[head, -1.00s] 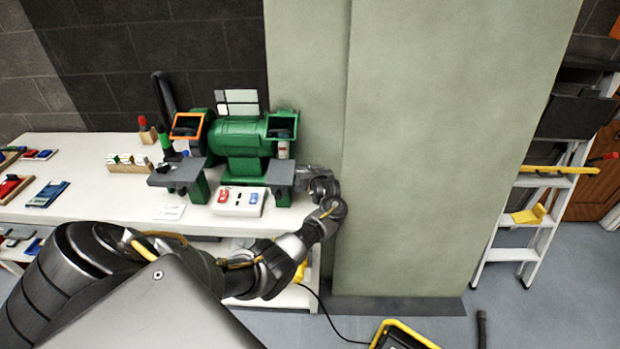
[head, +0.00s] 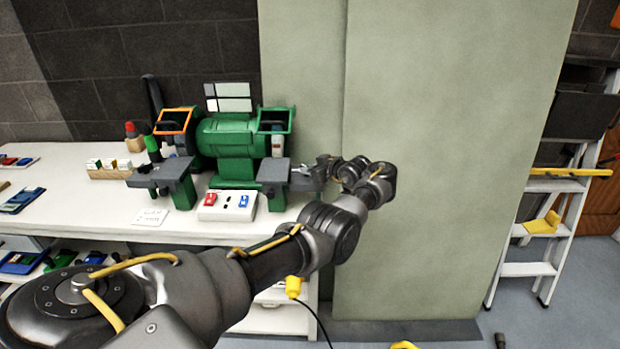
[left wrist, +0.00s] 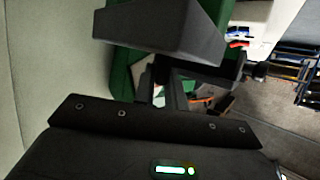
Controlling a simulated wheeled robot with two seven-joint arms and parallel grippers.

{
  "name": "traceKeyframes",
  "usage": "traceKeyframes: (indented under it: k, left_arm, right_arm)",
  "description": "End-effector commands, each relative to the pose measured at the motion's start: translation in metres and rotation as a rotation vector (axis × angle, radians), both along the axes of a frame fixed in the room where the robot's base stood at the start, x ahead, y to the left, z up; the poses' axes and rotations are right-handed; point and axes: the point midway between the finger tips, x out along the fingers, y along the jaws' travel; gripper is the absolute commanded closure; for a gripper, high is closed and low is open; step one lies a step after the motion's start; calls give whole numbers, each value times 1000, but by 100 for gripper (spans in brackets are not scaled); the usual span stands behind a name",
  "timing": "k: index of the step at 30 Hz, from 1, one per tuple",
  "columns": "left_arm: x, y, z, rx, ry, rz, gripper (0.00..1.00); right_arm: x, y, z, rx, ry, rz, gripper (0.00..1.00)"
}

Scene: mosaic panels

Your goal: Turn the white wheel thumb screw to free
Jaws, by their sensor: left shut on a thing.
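The green bench grinder (head: 232,138) stands on the white workbench, with a grey tool rest (head: 273,171) at its right wheel. A pale wheel edge (head: 277,146) shows under the right guard. My left gripper (head: 308,171) is at the outer right side of that rest. In the left wrist view, its dark fingers (left wrist: 167,93) are close together beside the grey rest block (left wrist: 165,30). They are shut on a small part there, apparently the white wheel thumb screw, which the fingers and the rest hide. My right gripper is not in view.
A switch box (head: 228,205) with red and blue switches sits in front of the grinder. A green-grey panel (head: 440,170) stands close to my left wrist on the right. A small wooden rack (head: 109,170) is at the left. A stepladder (head: 548,225) stands far right.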

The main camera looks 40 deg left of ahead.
Motion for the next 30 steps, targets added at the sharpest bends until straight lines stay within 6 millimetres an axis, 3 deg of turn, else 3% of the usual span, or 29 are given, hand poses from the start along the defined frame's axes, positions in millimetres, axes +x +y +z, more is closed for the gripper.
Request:
traceKeyframes:
  k: [14,15,19,30]
  left_arm:
    - [1,1,3,4,-4,10,100]
    - [1,1,3,4,-4,10,83]
    - [1,1,2,3,-3,10,66]
    - [0,-5,5,0,-2,7,65]
  right_arm:
    - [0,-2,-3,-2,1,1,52]
    - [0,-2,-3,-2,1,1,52]
    - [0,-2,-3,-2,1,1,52]
    - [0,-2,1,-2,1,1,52]
